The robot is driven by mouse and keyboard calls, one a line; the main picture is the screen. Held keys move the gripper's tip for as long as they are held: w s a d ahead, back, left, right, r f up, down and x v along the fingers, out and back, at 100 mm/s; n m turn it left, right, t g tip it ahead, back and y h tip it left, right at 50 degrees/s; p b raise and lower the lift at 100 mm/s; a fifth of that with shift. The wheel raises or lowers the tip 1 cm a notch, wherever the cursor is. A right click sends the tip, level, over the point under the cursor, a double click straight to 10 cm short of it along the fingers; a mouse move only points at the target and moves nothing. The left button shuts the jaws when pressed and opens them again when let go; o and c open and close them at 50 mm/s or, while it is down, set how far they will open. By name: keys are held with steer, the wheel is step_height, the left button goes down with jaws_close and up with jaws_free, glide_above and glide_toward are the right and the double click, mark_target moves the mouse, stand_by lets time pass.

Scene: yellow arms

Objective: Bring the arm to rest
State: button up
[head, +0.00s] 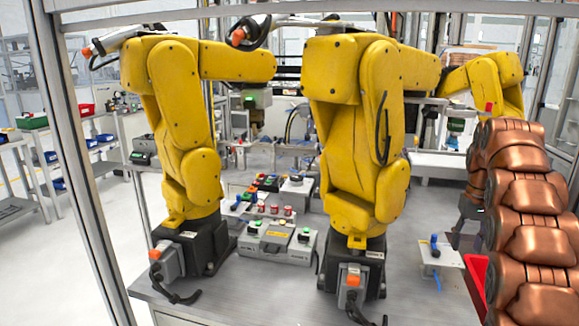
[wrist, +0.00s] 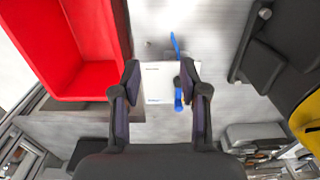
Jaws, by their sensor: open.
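My gripper (wrist: 160,78) is open in the wrist view, its two dark fingers spread apart with nothing held between them. Below it lies a white plate (wrist: 155,98) with a blue-handled part (wrist: 178,92) near the right finger; there is a gap below the fingers that I cannot measure. In the head view my copper-coloured arm comes down the right side and hides most of the gripper. The white plate (head: 440,257) shows on the table just left of my arm.
A red bin (wrist: 75,75) stands left of my gripper in the wrist view; its edge shows beside my arm in the head view (head: 477,272). Yellow robot arms (head: 365,130) stand on the grey table. A grey control box (head: 277,243) sits between two of them.

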steer(key=s+a+r+p, duration=0.2)
steer(key=s+a+r, duration=0.1)
steer(key=s+a, duration=1.35)
steer(key=s+a+f+n, duration=0.1)
steer(key=s+a+f, duration=0.1)
steer(key=s, duration=0.6)
steer(key=s+a+f+n+g+p, duration=0.1)
steer(key=s+a+f, duration=0.2)
steer(key=s, duration=0.5)
steer(key=s+a+f, duration=0.3)
steer(key=s+a, duration=0.1)
steer(key=s, duration=0.4)
steer(key=shift+s+f+n+g+p, duration=0.2)
steer(key=shift+s+n+g+p, duration=0.15)
steer(key=shift+s+n+g, duration=0.05)
steer(key=shift+a, duration=0.1)
